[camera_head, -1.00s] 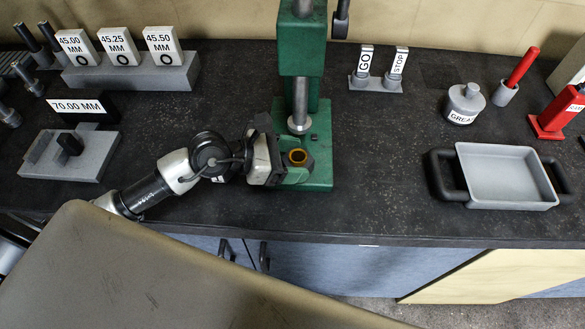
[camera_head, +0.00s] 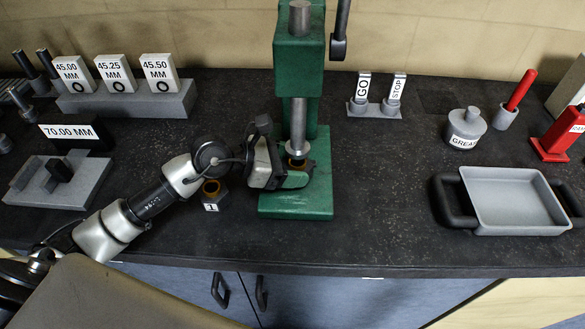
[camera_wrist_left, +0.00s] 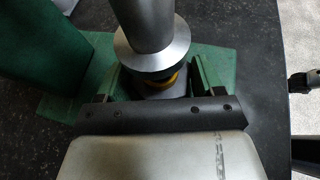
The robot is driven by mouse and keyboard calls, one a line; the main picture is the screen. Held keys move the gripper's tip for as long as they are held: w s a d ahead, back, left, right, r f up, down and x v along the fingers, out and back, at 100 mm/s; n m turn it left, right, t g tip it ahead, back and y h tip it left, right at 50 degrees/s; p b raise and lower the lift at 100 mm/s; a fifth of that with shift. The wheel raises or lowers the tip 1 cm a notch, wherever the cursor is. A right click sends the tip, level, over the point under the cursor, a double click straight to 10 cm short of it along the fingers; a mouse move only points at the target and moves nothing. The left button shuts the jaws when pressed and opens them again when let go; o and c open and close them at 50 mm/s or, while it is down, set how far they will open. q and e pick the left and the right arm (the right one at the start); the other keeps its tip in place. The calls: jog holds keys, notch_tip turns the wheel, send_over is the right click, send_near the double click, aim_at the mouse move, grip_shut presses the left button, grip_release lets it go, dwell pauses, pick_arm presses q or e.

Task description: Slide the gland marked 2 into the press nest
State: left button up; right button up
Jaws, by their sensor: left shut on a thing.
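A gland (camera_head: 297,163), dark with an orange-yellow bore, sits right under the ram (camera_head: 297,130) of the green press. It also shows in the left wrist view (camera_wrist_left: 168,83), mostly covered by the ram's wide end. No number shows on it. My left gripper (camera_head: 292,173) is shut on it at the front of the press. The press nest is hidden by gland and gripper, so I cannot tell how fully the gland is seated. A second gland (camera_head: 213,192), labelled 1, stands on the bench left of the press. My right gripper is not in view.
The green press base (camera_head: 298,210) stands near the bench's front edge. A grey tray (camera_head: 512,220) with black handles is at right. GO and STOP blocks (camera_head: 375,108) are behind. Gauge blocks (camera_head: 120,105) and a grey fixture (camera_head: 85,185) are at left. The bench between press and tray is clear.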

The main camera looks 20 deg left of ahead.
pick_arm(q)
jog(key=shift+r, duration=0.1)
dwell(0.3)
jog(key=o, duration=1.3)
jog(key=shift+o, duration=0.2)
